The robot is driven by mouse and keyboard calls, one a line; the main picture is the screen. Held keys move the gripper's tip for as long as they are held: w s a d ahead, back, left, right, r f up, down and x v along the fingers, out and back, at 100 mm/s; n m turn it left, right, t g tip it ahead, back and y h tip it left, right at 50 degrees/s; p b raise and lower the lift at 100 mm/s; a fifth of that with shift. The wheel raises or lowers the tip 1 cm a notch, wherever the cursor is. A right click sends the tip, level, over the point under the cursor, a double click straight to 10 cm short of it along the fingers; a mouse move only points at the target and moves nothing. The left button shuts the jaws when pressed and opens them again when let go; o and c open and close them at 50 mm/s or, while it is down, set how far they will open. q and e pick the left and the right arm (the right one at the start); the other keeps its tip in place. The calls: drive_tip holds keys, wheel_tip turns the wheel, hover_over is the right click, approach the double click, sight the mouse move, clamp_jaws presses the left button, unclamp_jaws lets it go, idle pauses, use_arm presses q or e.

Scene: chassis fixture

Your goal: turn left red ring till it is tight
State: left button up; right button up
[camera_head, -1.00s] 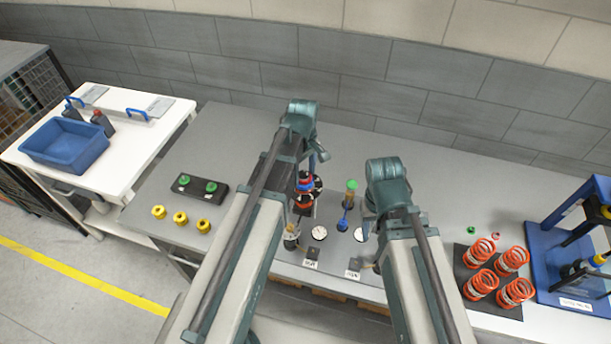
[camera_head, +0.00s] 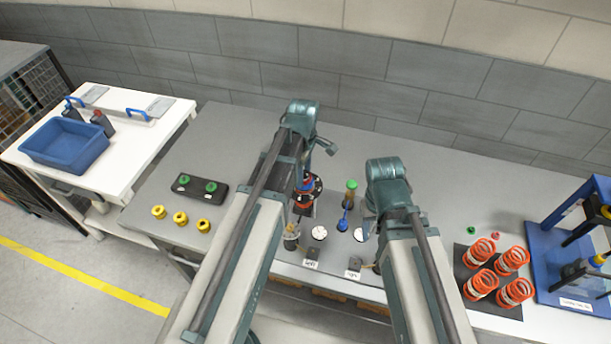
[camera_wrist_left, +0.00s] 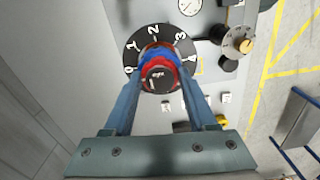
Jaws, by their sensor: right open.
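The left red ring (camera_wrist_left: 158,78) sits over a black numbered dial (camera_wrist_left: 131,52) in the left wrist view, with a blue part right behind it. My left gripper (camera_wrist_left: 160,66) has one finger on each side of the ring, and both appear pressed against it. In the head view the red and blue stack (camera_head: 306,184) shows beside my left arm, which hides part of it. My right gripper (camera_head: 368,227) is open near the right station, largely hidden by its own arm.
White gauges (camera_head: 319,232) sit in front of the stack. A black block with green knobs (camera_head: 199,186) and several yellow rings (camera_head: 180,217) lie left. Orange springs (camera_head: 482,283) and a blue fixture (camera_head: 545,262) stand right. The bench behind the arms is clear.

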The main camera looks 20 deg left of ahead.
use_arm(q)
clamp_jaws()
drive_tip(key=m, duration=0.8)
drive_tip(key=shift+m, duration=0.4)
drive_tip(key=m, duration=0.4)
drive_tip(key=shift+m, duration=2.3)
drive_tip(key=o, duration=0.5)
unclamp_jaws()
drive_tip(key=shift+o, duration=0.2)
drive_tip(key=shift+r, duration=0.1)
